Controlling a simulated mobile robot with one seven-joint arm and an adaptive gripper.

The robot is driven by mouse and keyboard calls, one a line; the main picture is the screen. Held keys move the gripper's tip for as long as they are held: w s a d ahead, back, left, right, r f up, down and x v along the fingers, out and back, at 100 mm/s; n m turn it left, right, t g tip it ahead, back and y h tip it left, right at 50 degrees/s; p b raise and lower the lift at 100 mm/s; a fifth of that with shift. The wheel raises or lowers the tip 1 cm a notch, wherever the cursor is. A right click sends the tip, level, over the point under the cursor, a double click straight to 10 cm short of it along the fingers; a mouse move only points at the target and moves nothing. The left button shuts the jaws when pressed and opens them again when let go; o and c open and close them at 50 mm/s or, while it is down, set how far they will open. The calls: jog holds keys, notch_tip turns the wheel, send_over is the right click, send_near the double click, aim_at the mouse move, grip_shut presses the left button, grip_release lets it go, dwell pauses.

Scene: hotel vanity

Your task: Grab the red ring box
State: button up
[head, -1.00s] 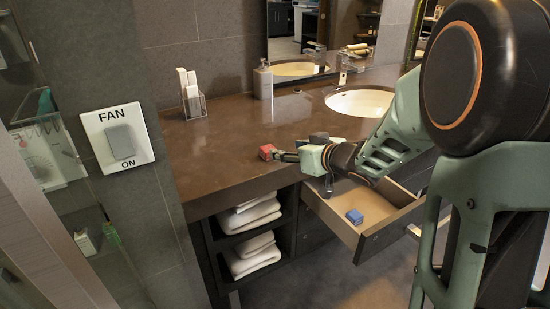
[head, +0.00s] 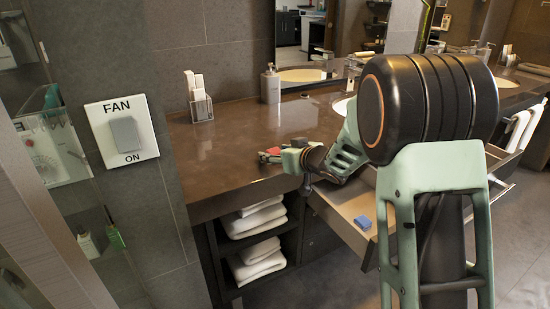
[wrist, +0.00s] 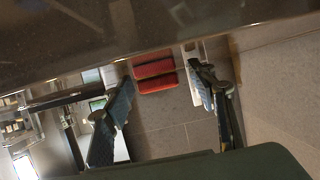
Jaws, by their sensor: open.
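The red ring box (head: 273,151) sits on the brown vanity counter near its front edge, partly hidden by my gripper in the head view. In the wrist view the red box (wrist: 155,74) appears between my two spread fingers, with a visible gap on each side. The wrist picture is upside down, with the counter along the top. My gripper (head: 268,156) is open, low over the counter, with its fingers level with the box. No touch with the box can be made out.
An open drawer (head: 342,218) below the counter holds a blue box (head: 362,222). A soap dispenser (head: 270,84), a clear holder (head: 201,106) and a sink stand farther back. Folded towels (head: 255,220) fill the shelves below. The counter left of my gripper is clear.

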jog(key=c, duration=1.1)
jog(key=shift+c, duration=0.2)
jog(key=shift+r, duration=0.1)
